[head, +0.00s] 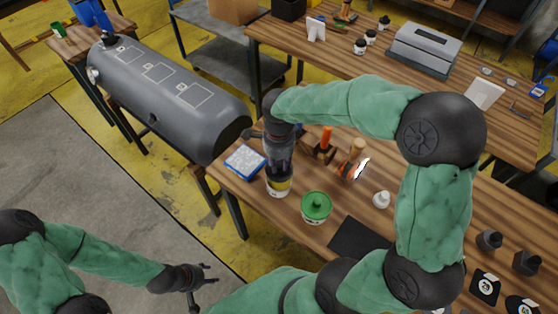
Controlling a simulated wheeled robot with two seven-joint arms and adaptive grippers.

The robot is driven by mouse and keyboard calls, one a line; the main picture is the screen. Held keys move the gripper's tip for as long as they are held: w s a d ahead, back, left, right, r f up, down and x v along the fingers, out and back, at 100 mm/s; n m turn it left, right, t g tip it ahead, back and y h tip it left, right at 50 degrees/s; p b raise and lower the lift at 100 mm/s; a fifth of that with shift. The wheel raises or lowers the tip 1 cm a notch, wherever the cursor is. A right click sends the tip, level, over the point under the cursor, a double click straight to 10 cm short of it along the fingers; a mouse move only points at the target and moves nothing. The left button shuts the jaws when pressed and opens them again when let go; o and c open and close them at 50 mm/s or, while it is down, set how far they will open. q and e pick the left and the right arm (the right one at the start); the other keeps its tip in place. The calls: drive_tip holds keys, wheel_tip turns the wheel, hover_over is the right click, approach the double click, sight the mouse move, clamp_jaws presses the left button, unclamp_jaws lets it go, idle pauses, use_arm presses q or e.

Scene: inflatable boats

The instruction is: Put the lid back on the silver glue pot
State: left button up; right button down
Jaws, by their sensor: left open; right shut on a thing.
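The glue pot (279,188), with a pale and yellow side, stands upright near the table's left edge. My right gripper (279,167) points straight down over the pot's top, shut on a dark lid (279,176). The lid is at the pot's mouth; the fingers cover much of it, so I cannot tell whether it is seated or just above the rim. My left gripper (204,280) is open and empty, low over the floor, left of the table and well away from the pot.
A green-lidded pot (316,207) stands close to the right of the glue pot. A blue-and-white box (244,162) lies to its left. An orange-handled tool (325,140) and a small white bottle (381,199) are nearby. A grey cylinder (165,95) lies beyond the table.

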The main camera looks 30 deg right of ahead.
sight(279, 172)
drive_tip(key=shift+f+b, duration=1.7)
drive_tip(key=shift+f, duration=0.85)
drive_tip(key=shift+f, duration=0.15)
idle(0.5)
drive_tip(key=c, duration=1)
unclamp_jaws()
drive_tip(key=o, duration=0.5)
drive_tip(key=shift+r+p, duration=2.35)
drive_tip(key=shift+r, duration=1.2)
